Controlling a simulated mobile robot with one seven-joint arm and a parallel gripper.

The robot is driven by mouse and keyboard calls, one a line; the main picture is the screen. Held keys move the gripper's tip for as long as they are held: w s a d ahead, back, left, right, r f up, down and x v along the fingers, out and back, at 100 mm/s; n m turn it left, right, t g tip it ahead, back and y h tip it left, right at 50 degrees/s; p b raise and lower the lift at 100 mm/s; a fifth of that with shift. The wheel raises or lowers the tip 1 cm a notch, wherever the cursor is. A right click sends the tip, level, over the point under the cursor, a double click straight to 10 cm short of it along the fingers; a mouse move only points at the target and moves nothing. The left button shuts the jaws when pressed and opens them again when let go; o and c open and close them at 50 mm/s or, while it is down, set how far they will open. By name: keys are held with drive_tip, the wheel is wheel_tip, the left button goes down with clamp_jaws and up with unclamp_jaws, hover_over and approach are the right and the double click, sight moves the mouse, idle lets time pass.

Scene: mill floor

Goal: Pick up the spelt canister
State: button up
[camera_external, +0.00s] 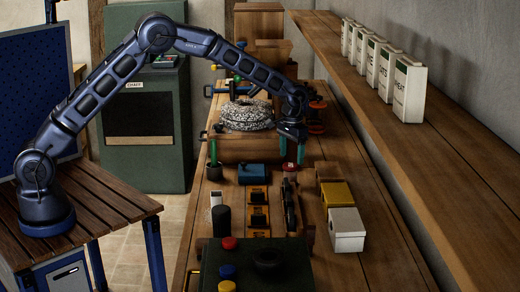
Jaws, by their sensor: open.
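The lettering on the others (362,50) is too small to read, so I cannot tell which is the spelt canister. My gripper (292,151) points down over the workbench, beside the millstone, well left of and below the canisters. Its green-tipped fingers are apart, with nothing seen between them.
A round speckled millstone (248,115) sits on a wooden block on the workbench (350,275). A yellow box (337,194), a white box (346,230) and a dark panel with coloured buttons (258,270) are nearer. The shelf's near part (470,200) is clear.

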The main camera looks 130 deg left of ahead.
sight(292, 166)
drive_tip(key=shift+w+d+f, duration=0.1)
drive_tip(key=shift+d+f, duration=0.05)
drive_tip(key=shift+f, duration=1.1)
drive_tip(key=shift+d+f, duration=0.15)
drive_tip(key=shift+f, duration=1.05)
drive_tip(key=shift+w+d+f, duration=0.1)
drive_tip(key=shift+d+f, duration=0.05)
drive_tip(key=shift+f, duration=1.1)
drive_tip(key=c, duration=1.2)
drive_tip(key=shift+r, duration=0.15)
